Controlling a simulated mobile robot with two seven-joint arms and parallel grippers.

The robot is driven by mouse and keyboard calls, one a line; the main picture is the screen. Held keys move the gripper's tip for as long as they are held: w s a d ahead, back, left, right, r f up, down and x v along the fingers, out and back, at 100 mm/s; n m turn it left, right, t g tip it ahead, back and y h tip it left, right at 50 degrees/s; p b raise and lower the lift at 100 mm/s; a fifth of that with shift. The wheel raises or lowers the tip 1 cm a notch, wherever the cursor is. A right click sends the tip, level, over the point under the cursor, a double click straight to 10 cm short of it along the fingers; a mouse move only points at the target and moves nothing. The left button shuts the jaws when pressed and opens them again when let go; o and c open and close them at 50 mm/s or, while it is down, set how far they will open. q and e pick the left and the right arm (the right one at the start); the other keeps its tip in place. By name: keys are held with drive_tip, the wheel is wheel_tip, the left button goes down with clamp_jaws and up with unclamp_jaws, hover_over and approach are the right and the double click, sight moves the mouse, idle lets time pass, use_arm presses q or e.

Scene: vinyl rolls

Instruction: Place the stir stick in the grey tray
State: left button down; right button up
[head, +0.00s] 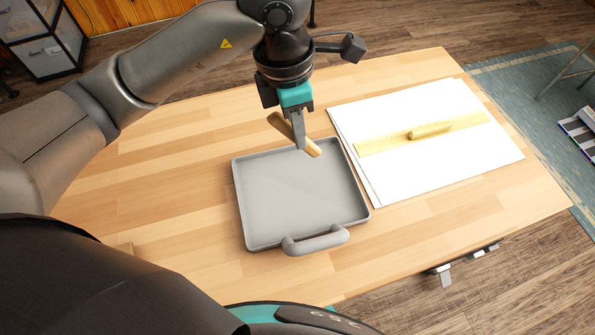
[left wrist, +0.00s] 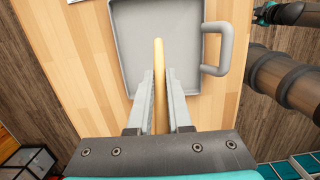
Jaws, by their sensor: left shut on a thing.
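The stir stick (head: 281,125) is a tan wooden stick. My left gripper (head: 299,145) is shut on it and holds it tilted at the far edge of the grey tray, apparently above it. In the left wrist view the stick (left wrist: 159,75) runs between the two fingers of the gripper (left wrist: 160,85), its end reaching over the tray. The grey tray (head: 300,200) lies on the table with its handle toward me; it also shows in the left wrist view (left wrist: 130,50). The tray looks empty. My right gripper is not in view in the head picture.
White sheets (head: 440,165) lie right of the tray on the wooden table (head: 180,200). A yellow ruler (head: 385,143) and a small tan roll-shaped piece (head: 429,130) lie on the sheets. The table left of the tray is mostly clear.

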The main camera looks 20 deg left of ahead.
use_arm(q)
wheel_tip(320, 180, down, 12)
drive_tip(key=shift+f+b, duration=0.25)
drive_tip(key=shift+b, duration=0.8)
drive_tip(key=shift+f, duration=0.15)
drive_tip(key=c, duration=0.8)
unclamp_jaws()
drive_tip(key=shift+c, duration=0.2)
drive_tip(key=shift+r, duration=0.3)
drive_tip(key=r, duration=0.4)
drive_tip(key=r+p, duration=0.1)
drive_tip(key=r, duration=0.3)
drive_tip(key=a+r+p, duration=0.1)
drive_tip(key=r, duration=0.2)
drive_tip(key=shift+s+r, duration=0.3)
drive_tip(key=shift+r, duration=0.1)
